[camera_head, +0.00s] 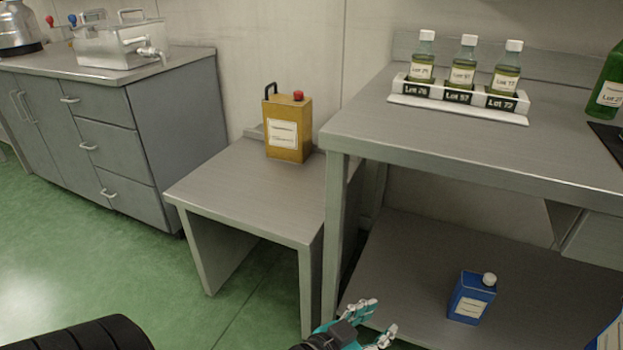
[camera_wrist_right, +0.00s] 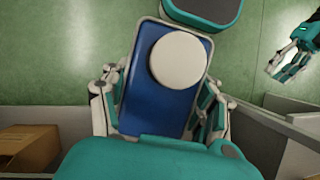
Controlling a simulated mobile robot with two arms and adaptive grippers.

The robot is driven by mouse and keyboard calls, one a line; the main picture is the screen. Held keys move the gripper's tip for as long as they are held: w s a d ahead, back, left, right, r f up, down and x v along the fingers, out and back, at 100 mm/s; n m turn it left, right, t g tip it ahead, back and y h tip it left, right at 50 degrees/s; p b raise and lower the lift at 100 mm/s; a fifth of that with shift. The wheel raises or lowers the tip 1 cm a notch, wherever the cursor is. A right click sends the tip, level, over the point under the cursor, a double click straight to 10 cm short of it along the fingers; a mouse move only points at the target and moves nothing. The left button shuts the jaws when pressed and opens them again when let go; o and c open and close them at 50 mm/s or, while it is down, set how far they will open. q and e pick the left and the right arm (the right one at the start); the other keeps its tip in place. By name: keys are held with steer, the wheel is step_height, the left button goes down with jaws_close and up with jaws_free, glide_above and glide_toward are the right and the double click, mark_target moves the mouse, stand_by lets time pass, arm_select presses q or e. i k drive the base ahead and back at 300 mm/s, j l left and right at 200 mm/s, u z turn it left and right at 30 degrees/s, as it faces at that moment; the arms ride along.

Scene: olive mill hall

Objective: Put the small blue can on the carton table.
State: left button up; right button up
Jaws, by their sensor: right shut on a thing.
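My right gripper (camera_wrist_right: 160,108) is shut on a blue can (camera_wrist_right: 140,98) with a round white cap, seen from its cap end in the right wrist view. Another blue can (camera_head: 470,298) with a white cap and label stands on the lower shelf in the head view, clear of my left gripper. My left gripper (camera_head: 377,322) is open and empty at the bottom of the head view; it also shows at the upper right of the right wrist view (camera_wrist_right: 281,66). A brown carton (camera_wrist_right: 25,146) shows at the lower left of the wrist view; I cannot make out its table clearly.
A yellow can (camera_head: 289,128) stands on a low grey table (camera_head: 235,190). A bench (camera_head: 450,135) bears a white rack (camera_head: 458,101) of several bottles. A blue labelled thing (camera_head: 609,336) is cut off at the right edge. Green floor (camera_head: 90,250) is open at left.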

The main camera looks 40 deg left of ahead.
mark_target(235, 181)
steer(key=j+z, duration=0.2)
steer(key=z, duration=0.2)
steer(key=j+z, duration=0.2)
steer(key=z, duration=0.2)
steer(key=k+j+z, duration=0.1)
steer(key=z, duration=0.3)
steer(key=k+j+z, duration=0.15)
steer(key=j+z, duration=0.15)
steer(key=z, duration=0.15)
steer(key=k+j+z, duration=0.15)
steer(key=j+z, duration=0.15)
steer(key=z, duration=0.15)
steer(key=k+j+z, duration=0.2)
steer(key=z, duration=0.25)
steer(key=k+j+u, duration=0.2)
steer(key=k, duration=0.25)
steer(key=k+j+u, duration=0.2)
steer(key=k, duration=0.25)
steer(key=k+j+u, duration=0.15)
steer(key=u, duration=0.25)
steer(key=k+j+u, duration=0.35)
steer(key=j+u, duration=0.15)
steer(key=u, duration=0.25)
steer(key=k+j+u, duration=0.2)
steer(key=j+u, duration=0.2)
steer(key=l, duration=0.1)
